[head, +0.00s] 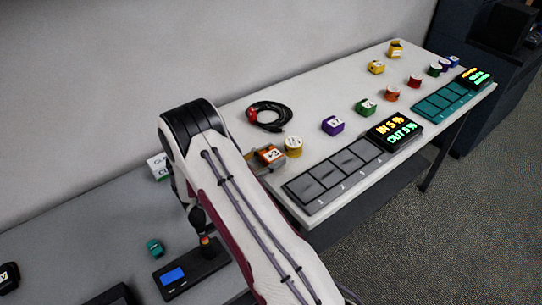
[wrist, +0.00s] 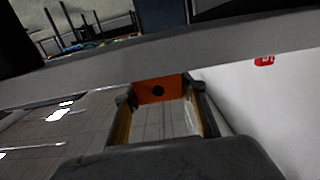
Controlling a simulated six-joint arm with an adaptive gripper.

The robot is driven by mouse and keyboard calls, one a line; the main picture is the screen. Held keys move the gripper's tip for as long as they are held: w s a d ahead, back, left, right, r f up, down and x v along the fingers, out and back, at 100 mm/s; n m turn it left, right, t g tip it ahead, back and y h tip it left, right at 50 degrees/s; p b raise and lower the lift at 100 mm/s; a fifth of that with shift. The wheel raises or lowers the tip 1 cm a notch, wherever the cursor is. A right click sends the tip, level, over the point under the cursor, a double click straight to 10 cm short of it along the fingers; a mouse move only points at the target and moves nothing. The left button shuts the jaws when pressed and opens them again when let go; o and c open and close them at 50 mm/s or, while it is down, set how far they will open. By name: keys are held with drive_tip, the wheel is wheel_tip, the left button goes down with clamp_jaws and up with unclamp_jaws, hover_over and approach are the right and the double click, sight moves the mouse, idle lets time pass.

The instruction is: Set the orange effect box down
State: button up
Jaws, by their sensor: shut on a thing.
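The orange effect box (head: 271,155), with a white label on top, is at the left end of the white table (head: 325,95). My gripper (head: 268,158) is shut on it, mostly hidden behind my arm. In the wrist view the box (wrist: 148,91) shows an orange face with a dark round spot between my two fingers (wrist: 158,93). I cannot tell whether the box's underside touches the table.
A yellow round piece (head: 293,147) stands close right of the box. A grey tile tray (head: 335,175) with a lit display (head: 395,131) lies in front.

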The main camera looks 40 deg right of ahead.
sight(265, 162)
drive_tip(key=shift+f, duration=0.2)
drive_tip(key=o, duration=1.2)
drive_tip(key=shift+a, duration=0.15)
drive_tip(key=shift+a, duration=0.85)
drive_tip(key=shift+s+a, duration=0.15)
drive_tip(key=shift+a, duration=1.35)
drive_tip(key=shift+s+a, duration=0.15)
drive_tip(key=shift+a, duration=1.3)
